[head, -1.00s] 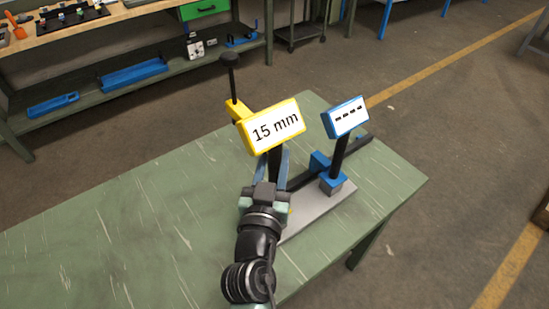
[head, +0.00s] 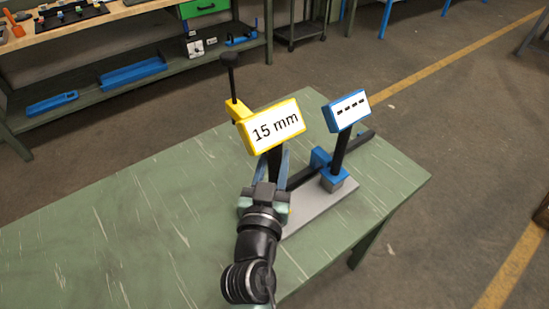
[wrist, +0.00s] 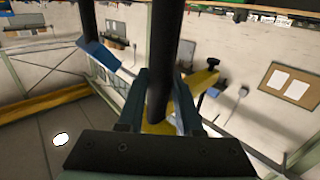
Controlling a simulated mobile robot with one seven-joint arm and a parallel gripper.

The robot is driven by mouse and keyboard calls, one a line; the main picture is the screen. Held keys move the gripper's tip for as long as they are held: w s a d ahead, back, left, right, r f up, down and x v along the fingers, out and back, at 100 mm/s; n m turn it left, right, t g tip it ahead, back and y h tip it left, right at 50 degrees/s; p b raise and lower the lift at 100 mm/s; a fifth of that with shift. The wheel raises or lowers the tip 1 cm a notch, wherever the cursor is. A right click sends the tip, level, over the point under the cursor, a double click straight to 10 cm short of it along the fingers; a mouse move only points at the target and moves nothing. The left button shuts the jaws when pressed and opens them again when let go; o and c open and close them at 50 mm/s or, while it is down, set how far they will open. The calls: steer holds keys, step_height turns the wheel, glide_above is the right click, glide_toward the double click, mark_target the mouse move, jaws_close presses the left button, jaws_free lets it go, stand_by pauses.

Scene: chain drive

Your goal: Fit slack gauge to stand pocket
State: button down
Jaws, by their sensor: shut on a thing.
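A yellow gauge (head: 274,127) with a "15 mm" face stands over the green table, on a dark post. A yellow arm with a black knobbed rod (head: 231,85) juts from its back left. My gripper (head: 270,183) is shut on the dark post below the face. In the wrist view the black post (wrist: 160,85) runs between my fingers (wrist: 158,105), with yellow parts (wrist: 204,80) behind. A stand with a grey base plate (head: 318,212) lies just right of my gripper. I cannot make out its pocket, or whether the gauge touches the stand; my gripper hides that area.
The green table (head: 110,225) is clear on the left. A workbench (head: 130,14) stands beyond.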

steer(key=shift+b, duration=0.4)
steer(key=c, duration=0.8)
jaws_free()
steer(key=o, duration=0.3)
steer(key=shift+f, duration=0.1)
steer(key=shift+s+f, duration=0.1)
steer(key=shift+f, duration=0.45)
steer(key=s+a+b, duration=0.2)
steer(key=s+b, duration=0.2)
steer(key=s, duration=0.8)
steer(key=shift+s+r, duration=0.35)
steer(key=shift+r, duration=0.05)
